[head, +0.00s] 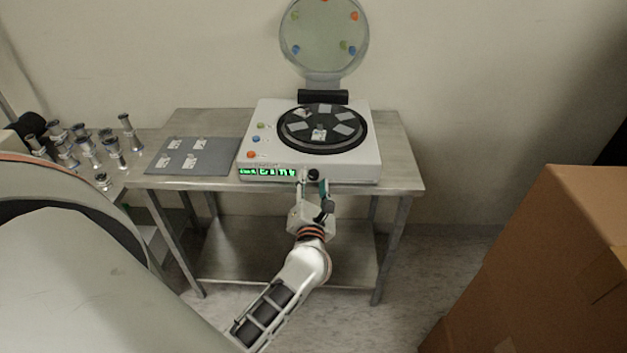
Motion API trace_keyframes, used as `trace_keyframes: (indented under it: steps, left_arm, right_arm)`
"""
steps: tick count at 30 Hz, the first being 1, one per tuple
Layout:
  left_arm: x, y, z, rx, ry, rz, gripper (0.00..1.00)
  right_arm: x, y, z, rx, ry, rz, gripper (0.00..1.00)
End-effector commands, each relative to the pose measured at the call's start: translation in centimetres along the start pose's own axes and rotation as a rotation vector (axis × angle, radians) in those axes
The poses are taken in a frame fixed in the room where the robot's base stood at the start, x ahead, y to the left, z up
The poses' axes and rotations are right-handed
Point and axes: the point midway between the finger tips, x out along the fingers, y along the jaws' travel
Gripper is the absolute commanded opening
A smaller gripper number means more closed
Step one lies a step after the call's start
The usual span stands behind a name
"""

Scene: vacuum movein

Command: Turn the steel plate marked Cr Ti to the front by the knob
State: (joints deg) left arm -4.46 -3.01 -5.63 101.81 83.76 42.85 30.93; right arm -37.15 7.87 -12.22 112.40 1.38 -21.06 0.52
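A white machine (255,130) stands on a steel table, with a black round turntable (318,149) on top. Several small grey steel plates lie on the turntable. The front plate (319,134) carries a pale mark; the marks are too small to read, so I cannot tell which plate is Cr Ti. A black knob (313,174) is on the machine's front face, right of a green lit display (267,172). My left gripper (312,184) is at the front face with its fingers apart, one on each side just below the knob. I cannot tell whether they touch it. My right gripper is not in view.
A round glass lid (324,40) stands open behind the turntable. A grey mat (192,156) with several labelled pieces lies left of the machine. Several metal fittings (88,148) stand at the far left. A large cardboard box (540,270) is at the right.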

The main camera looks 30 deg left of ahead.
Motion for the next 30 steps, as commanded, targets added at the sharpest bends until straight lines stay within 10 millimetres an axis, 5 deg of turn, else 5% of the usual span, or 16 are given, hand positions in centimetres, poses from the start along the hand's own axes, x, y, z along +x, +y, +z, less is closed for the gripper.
trace_keyframes:
  steps: [11,16,30]
  left_arm:
    - [0.8,0.0,0.0,0.0,0.001,0.0,0.38]
    - [0.8,0.0,0.0,0.0,0.001,0.0,0.0]
    - [0.8,0.0,0.1,0.069,0.0,0.0,0.0]
  right_arm:
    - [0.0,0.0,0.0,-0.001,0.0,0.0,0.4]
    - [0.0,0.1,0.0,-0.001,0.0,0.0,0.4]
    - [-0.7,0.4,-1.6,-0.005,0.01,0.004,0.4]
